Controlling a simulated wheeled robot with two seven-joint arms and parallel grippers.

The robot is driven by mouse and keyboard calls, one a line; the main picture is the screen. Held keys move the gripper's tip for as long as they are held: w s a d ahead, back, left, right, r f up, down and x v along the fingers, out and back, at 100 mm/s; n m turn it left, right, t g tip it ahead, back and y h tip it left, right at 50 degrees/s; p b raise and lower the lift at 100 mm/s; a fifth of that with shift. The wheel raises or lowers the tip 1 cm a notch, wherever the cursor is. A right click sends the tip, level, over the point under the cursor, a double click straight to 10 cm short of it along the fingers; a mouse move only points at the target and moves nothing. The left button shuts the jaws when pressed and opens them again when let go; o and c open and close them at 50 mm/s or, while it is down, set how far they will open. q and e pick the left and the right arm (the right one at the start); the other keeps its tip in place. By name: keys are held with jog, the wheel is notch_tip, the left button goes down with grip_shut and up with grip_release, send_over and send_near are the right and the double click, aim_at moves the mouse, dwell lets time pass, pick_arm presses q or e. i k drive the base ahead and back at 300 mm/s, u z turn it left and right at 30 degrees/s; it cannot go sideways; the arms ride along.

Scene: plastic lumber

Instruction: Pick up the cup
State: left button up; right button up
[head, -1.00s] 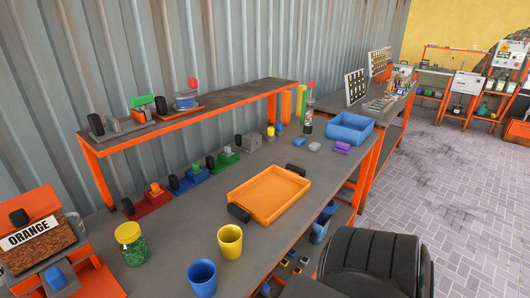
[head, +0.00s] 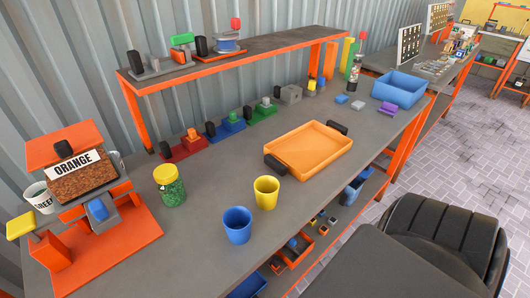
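A yellow cup (head: 266,193) stands upright on the grey workbench (head: 205,240), near its front edge. A blue cup (head: 237,226) stands upright just in front and to the left of it. A white cup with dark lettering (head: 40,198) is at the far left, partly hidden behind the orange-labelled machine. The frames do not show which cup is meant. Neither of my grippers is in view.
A jar of green pellets (head: 170,186) stands left of the cups. An orange tray (head: 308,150) with black handles lies behind them to the right. The ORANGE machine (head: 80,175) fills the left end. A black chair (head: 440,235) stands at the front right.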

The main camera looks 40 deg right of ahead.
aim_at(267, 188)
jog(key=k, duration=0.45)
jog(key=z, duration=1.3)
jog(key=i, duration=0.5)
jog(key=u, duration=0.3)
